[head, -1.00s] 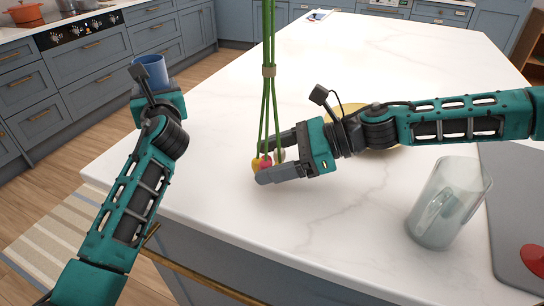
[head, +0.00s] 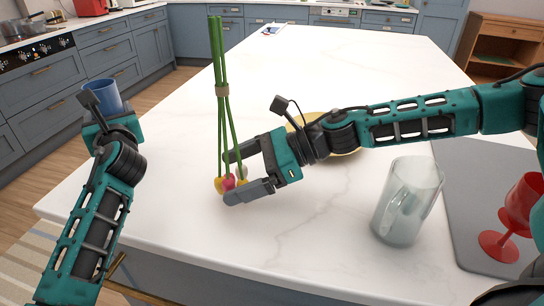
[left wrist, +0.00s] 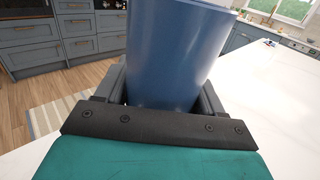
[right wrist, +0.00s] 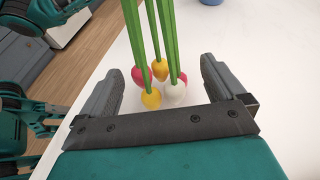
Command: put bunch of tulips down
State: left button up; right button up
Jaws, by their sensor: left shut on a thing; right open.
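The bunch of tulips (head: 223,110) is upside down in the head view, its long green stems upright with a tan band. Its red, yellow and white heads are lowest, at or just above the white worktop; contact is unclear. My right gripper (head: 245,178) is open, its fingers on either side of the heads. In the right wrist view the heads (right wrist: 152,98) show between the spread fingers, with gaps on both sides. My left gripper (head: 105,115) is shut on a blue cup-like vessel (head: 104,96), which fills the left wrist view (left wrist: 170,60).
A clear glass jug (head: 408,205) stands on the worktop at right, near a grey board (head: 460,220) with red goblets (head: 518,215). A yellow plate (head: 345,148) lies behind my right arm.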

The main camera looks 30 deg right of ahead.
jog(key=v, duration=1.1)
jog(key=shift+c, duration=0.2)
